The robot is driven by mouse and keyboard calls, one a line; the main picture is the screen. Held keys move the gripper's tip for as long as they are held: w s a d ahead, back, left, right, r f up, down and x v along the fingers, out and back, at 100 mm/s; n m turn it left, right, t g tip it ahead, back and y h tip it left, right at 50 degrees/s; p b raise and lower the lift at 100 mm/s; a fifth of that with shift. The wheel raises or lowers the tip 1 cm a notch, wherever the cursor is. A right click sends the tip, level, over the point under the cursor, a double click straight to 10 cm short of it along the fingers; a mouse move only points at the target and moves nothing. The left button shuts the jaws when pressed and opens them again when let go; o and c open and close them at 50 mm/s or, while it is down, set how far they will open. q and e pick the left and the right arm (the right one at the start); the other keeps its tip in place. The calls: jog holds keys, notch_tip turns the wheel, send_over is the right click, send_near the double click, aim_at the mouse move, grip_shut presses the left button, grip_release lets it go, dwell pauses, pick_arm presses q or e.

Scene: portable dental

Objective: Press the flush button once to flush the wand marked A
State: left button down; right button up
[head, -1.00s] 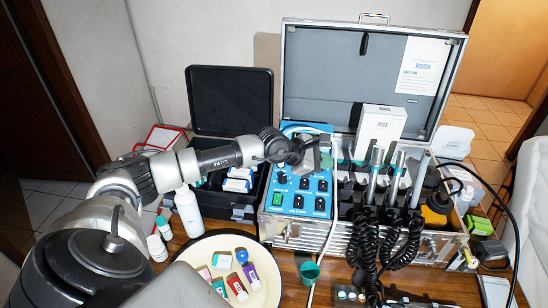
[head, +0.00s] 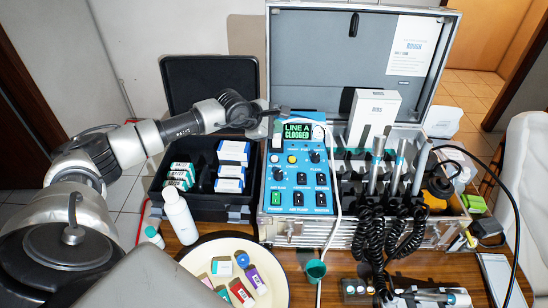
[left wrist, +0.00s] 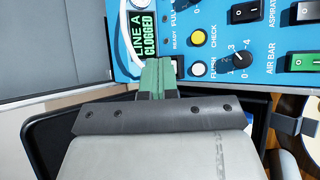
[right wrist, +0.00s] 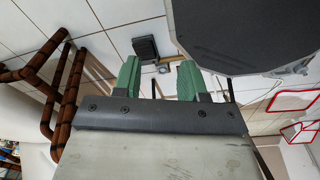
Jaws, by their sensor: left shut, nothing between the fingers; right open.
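The blue control panel (head: 300,180) stands in the open metal case. Its lit display (head: 297,131) reads "LINE A CLOGGED"; the display also shows in the left wrist view (left wrist: 143,35). The white flush button (left wrist: 197,68) sits beside the yellow check button (left wrist: 197,38). In the head view the white flush button (head: 275,158) is below the display. My left gripper (left wrist: 157,70) is shut and empty, over the panel's edge, to the left of the flush button in its wrist view. Several wands (head: 385,165) stand right of the panel; no A mark is readable. My right gripper (right wrist: 160,78) is open and empty, away from the panel.
A black case (head: 200,205) with small boxes stands left of the panel. A white bottle (head: 180,215) and a round tray (head: 205,300) are in front. A white tube (head: 337,190) hangs across the panel's right side. Black coiled cords (head: 375,240) hang below the wands.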

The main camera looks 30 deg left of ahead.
aim_at(275, 160)
pick_arm(q)
notch_tip(275, 160, down, 8)
jog(key=b, duration=0.4)
jog(key=shift+w+a+b, duration=0.15)
jog(key=shift+b, duration=0.25)
jog(key=shift+f+b, duration=0.3)
jog(key=shift+f, duration=0.1)
pick_arm(e)
jog(key=f, duration=0.2)
jog(key=a+f, duration=0.1)
jog(key=f, duration=0.2)
jog(key=shift+a+f, duration=0.1)
jog(key=shift+f, duration=0.15)
pick_arm(q)
jog(key=shift+r, duration=0.1)
pick_arm(e)
jog(key=shift+d, duration=0.2)
jog(key=shift+a, duration=0.2)
pick_arm(q)
jog(key=shift+f+b, duration=0.45)
pick_arm(e)
jog(key=shift+f, duration=0.45)
